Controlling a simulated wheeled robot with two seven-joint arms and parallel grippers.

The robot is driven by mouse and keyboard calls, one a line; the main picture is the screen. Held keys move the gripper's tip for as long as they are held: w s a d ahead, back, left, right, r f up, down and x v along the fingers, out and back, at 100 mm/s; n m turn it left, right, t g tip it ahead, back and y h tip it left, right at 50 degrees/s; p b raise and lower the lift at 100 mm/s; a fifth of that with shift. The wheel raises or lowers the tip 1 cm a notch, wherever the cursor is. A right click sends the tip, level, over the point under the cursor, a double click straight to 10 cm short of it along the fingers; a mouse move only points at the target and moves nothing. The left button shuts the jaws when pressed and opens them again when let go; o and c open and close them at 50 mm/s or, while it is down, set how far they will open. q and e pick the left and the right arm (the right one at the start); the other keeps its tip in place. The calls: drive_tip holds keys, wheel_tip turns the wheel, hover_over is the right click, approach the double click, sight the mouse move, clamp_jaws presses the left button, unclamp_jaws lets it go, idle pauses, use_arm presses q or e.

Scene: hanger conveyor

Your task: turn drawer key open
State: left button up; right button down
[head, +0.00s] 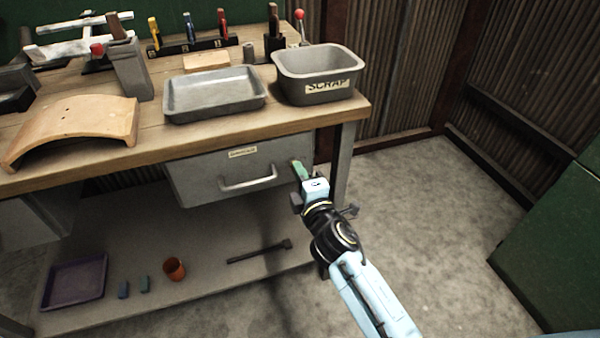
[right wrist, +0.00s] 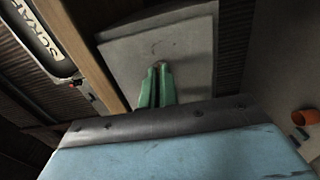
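The grey drawer (head: 205,182) hangs under the workbench and is closed, with a bar handle (head: 248,184) and a small label on its front. My right gripper (head: 299,170) is at the right end of the drawer front. In the right wrist view its green fingers (right wrist: 157,80) point at the drawer front (right wrist: 185,45) and nearly meet at the tips. A small brownish bit, seemingly the drawer key (right wrist: 160,64), shows between the tips. Most of the key is hidden by the fingers. My left gripper is not in view.
On the workbench (head: 70,172) stand a grey tray (head: 215,96), a SCRAP bin (head: 315,72) and a curved wooden piece (head: 75,125). The lower shelf holds a purple tray (head: 75,282), an orange cup (head: 175,269) and a dark hammer-like tool (head: 260,251). A bench leg (head: 343,165) stands close by the right gripper.

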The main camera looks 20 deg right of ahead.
drive_tip(key=c, duration=2.1)
unclamp_jaws()
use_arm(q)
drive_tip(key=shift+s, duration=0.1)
use_arm(e)
drive_tip(key=o, duration=0.4)
